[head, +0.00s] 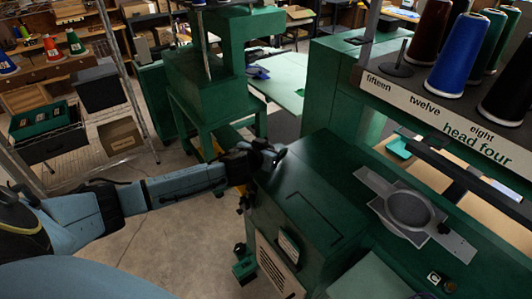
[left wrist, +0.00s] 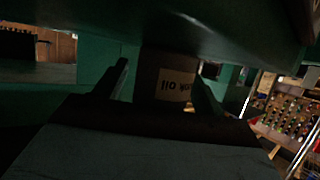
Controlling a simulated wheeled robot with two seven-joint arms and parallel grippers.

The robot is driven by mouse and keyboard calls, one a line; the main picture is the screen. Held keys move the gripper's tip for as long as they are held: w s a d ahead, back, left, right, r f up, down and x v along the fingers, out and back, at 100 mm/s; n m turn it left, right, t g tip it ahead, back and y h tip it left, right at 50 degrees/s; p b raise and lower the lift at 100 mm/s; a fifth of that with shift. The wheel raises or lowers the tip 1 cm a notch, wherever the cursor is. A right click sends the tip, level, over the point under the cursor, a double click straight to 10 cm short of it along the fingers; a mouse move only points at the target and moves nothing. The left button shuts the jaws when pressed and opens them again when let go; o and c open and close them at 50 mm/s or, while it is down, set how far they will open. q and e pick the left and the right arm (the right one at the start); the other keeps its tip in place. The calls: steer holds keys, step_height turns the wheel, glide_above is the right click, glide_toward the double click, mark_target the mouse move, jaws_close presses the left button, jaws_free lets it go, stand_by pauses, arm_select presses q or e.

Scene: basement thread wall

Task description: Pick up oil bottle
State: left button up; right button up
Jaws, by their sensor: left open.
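The oil bottle (left wrist: 163,66) is dark brown with a pale label. It shows in the left wrist view between the two fingers of my left gripper (left wrist: 158,78). The label's lettering appears upside down there and seems to read "hook oil". The fingers stand apart on either side of the bottle; I cannot tell whether either touches it. My right gripper is not in view.
The green machine cabinet (head: 305,205) stands right beside my left gripper. A grey hoop frame (head: 408,208) lies on its right side. Large thread cones (head: 462,55) stand above a numbered strip. Wire shelving (head: 60,140) is at the left; concrete floor (head: 165,215) lies between.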

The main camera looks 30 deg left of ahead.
arm_select(q)
steer(key=c, duration=1.1)
step_height(320, 180, up, 10)
steer(key=shift+r, duration=0.1)
